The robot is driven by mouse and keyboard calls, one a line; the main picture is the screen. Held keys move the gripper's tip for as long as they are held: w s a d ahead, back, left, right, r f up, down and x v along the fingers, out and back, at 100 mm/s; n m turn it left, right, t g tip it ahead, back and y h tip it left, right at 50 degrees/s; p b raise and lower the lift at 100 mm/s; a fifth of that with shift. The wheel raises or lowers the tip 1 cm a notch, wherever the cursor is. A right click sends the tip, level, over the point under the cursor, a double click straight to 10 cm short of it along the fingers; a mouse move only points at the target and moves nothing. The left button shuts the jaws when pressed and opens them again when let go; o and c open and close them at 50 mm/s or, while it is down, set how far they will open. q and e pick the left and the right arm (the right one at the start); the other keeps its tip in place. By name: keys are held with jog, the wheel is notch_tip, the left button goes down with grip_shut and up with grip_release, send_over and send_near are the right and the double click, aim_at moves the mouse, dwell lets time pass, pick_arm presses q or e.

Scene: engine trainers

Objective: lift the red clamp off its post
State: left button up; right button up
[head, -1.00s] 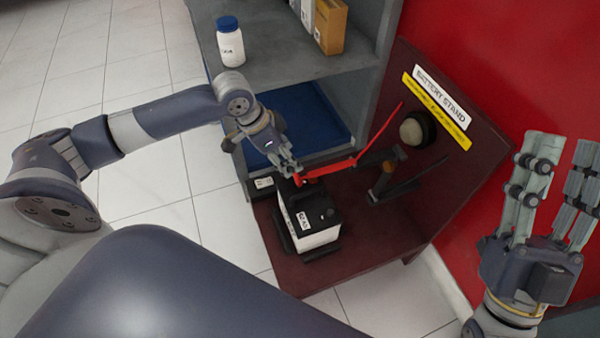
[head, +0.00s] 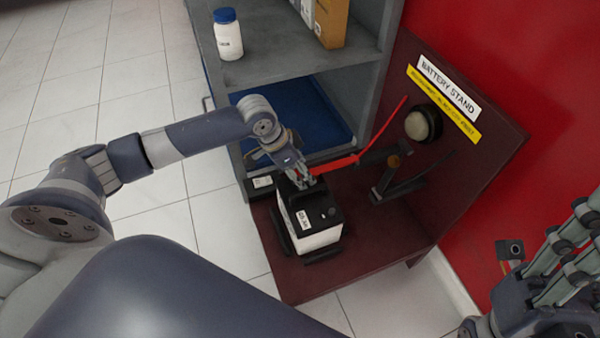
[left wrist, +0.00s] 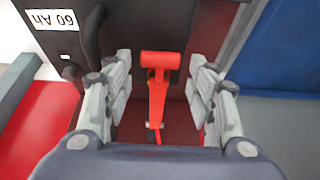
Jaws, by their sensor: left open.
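The red clamp (left wrist: 157,92) shows in the left wrist view between my left gripper's fingers, with a thick red crossbar at its upper end. In the head view the clamp (head: 336,165) is partly hidden by my left gripper (head: 311,180), which is at the far edge of the battery (head: 322,214). My left gripper (left wrist: 160,82) is open, with gaps on both sides of the clamp. The post is hidden. My right gripper (head: 575,255) is at the lower right, partly cut off by the frame edge, so its opening cannot be judged.
The battery sits on a dark red stand (head: 385,240) with an upright sign panel (head: 495,150). A red cable rises behind the clamp, near a black bracket (head: 385,182). A grey shelf (head: 280,55) with a white bottle (head: 228,38) stands behind my left arm.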

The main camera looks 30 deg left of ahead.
pick_arm(q)
jog(key=shift+f, duration=0.15)
jog(key=shift+c, duration=0.4)
grip_shut()
